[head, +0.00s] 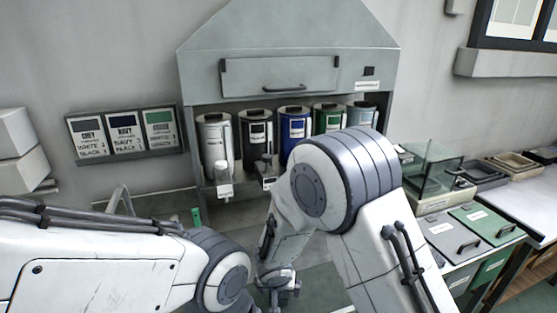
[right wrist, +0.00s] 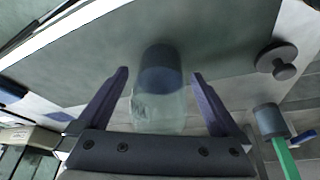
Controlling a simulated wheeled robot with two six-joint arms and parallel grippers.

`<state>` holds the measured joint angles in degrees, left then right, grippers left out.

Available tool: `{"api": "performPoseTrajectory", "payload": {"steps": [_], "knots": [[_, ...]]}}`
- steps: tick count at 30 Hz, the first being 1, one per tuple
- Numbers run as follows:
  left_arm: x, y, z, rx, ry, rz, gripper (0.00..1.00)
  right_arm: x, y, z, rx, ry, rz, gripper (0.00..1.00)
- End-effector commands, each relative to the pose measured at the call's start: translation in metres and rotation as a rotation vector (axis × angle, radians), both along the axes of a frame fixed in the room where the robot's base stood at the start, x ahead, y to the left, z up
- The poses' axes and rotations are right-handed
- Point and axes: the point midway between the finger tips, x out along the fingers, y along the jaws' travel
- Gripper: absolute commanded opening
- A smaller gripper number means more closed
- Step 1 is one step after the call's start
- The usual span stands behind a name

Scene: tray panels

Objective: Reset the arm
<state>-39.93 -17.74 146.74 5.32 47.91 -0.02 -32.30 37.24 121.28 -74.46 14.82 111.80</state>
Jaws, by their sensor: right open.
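My right arm (head: 350,190) fills the middle of the head view, bent downward. Its gripper (head: 278,287) hangs low over the counter, partly covered by the arm. In the right wrist view my right gripper (right wrist: 160,78) is open, its two dark fingers spread apart. A clear jar (right wrist: 158,112) with a dark grey-blue end shows between the fingers, with gaps on both sides. Whether it touches the gripper cannot be told. My left arm (head: 110,265) reaches in from the left; its gripper is out of the picture.
Several canisters (head: 293,135) stand under a grey hood (head: 290,60). Labelled colour cards (head: 123,137) hang on the left wall. A green-handled tool (right wrist: 282,155) and a dark knob (right wrist: 277,58) lie near the right gripper.

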Motion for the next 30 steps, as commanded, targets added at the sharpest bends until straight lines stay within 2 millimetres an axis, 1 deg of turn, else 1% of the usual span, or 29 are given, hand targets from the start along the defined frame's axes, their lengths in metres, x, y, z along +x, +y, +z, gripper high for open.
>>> {"api": "performPoseTrajectory", "payload": {"steps": [1,6,10,22,26,30], "knots": [[0.000,0.000,0.009,-0.001,-0.002,0.000,1.00,0.001,0.001,0.017,0.004,-0.006,-0.002,1.00],[0.000,0.000,0.016,-0.001,-0.002,0.000,1.00,0.001,0.001,0.038,0.004,-0.004,0.001,1.00],[0.000,0.000,0.012,-0.001,-0.001,0.000,1.00,-0.001,-0.007,0.040,0.003,-0.002,0.000,1.00],[0.000,0.000,0.012,0.001,-0.001,-0.005,1.00,0.000,-0.009,0.043,0.000,-0.006,-0.001,1.00],[-0.002,0.002,0.012,0.009,0.000,-0.024,1.00,0.003,-0.011,0.053,-0.007,-0.021,-0.011,1.00],[-0.006,0.007,0.012,0.027,0.001,-0.063,1.00,0.008,-0.013,0.071,-0.021,-0.048,-0.031,1.00]]}}
